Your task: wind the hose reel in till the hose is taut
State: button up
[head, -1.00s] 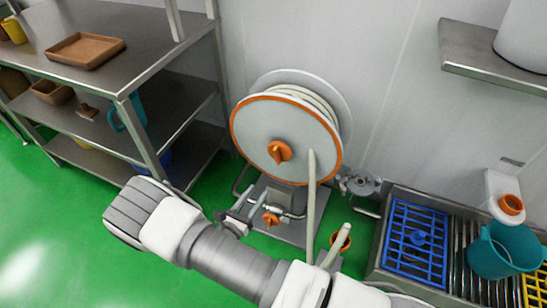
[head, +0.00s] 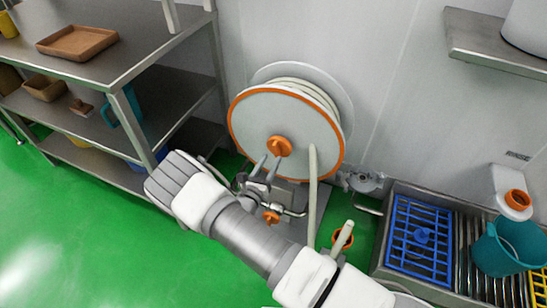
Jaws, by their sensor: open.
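The hose reel (head: 255,128) stands against the wall, a grey disc with an orange rim and an orange knob (head: 279,147) at its centre. Pale hose is wound on the drum behind the disc. A length of hose (head: 313,195) hangs down the front right of the disc towards the floor; its lower part is partly hidden by my arm. My gripper (head: 267,166) is open just below and left of the knob, its fingers pointing up at it. I cannot tell whether the fingers touch the knob.
A steel shelf rack (head: 124,69) with trays and jugs stands at the left. A low trough with a blue grate (head: 419,240) and a teal bucket (head: 507,250) is at the right. An orange valve handle (head: 271,217) sits below the reel. Green floor (head: 60,220) is clear at lower left.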

aim_at(275, 152)
jog(key=shift+b+x, duration=0.3)
jog(key=shift+x, duration=1.4)
grip_shut()
